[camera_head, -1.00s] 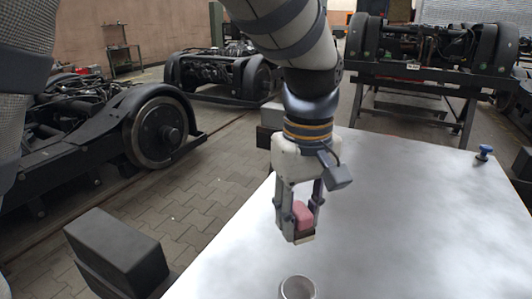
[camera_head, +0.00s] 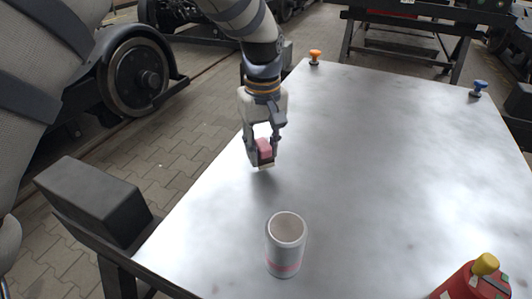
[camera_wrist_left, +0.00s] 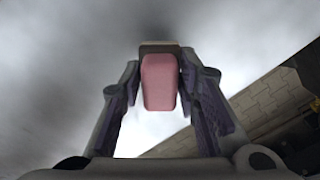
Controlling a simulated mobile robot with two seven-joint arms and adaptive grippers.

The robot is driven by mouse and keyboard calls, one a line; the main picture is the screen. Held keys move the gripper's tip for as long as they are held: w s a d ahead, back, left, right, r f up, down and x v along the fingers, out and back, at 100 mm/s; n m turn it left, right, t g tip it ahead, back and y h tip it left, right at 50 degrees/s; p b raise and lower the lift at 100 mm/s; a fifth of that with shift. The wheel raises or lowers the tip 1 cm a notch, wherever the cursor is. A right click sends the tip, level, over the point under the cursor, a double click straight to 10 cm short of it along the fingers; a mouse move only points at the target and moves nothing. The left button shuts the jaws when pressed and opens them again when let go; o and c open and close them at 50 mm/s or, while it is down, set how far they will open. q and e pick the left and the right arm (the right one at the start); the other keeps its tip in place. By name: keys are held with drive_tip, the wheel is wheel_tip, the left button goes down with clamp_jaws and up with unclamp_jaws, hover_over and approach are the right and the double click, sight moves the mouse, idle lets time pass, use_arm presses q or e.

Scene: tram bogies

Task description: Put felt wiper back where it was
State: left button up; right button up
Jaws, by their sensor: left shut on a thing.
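The felt wiper is a small block with a pink body (camera_head: 264,148) and a pale felt edge at its lower end. My left gripper (camera_head: 262,155) is shut on it and holds it over the left part of the metal table (camera_head: 370,160). In the left wrist view the pink block (camera_wrist_left: 159,82) sits between the two fingers (camera_wrist_left: 160,90), with a grey-beige pad across its far end. I cannot tell whether the felt touches the table. My right gripper is not in view.
A white open-topped cylinder (camera_head: 285,246) stands near the table's front edge. A red container with a yellow cap (camera_head: 485,264) is at the front right. Orange (camera_head: 315,56) and blue (camera_head: 478,88) knobbed items stand at the back. The table's middle is clear.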

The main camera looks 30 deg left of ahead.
sight(263, 143)
use_arm(q)
drive_tip(key=shift+f, duration=0.95)
drive_tip(key=shift+f, duration=0.15)
drive_tip(key=o, duration=1.1)
wheel_tip(263, 143, up, 12)
drive_tip(key=shift+r+p, duration=0.15)
drive_tip(key=shift+p, duration=0.15)
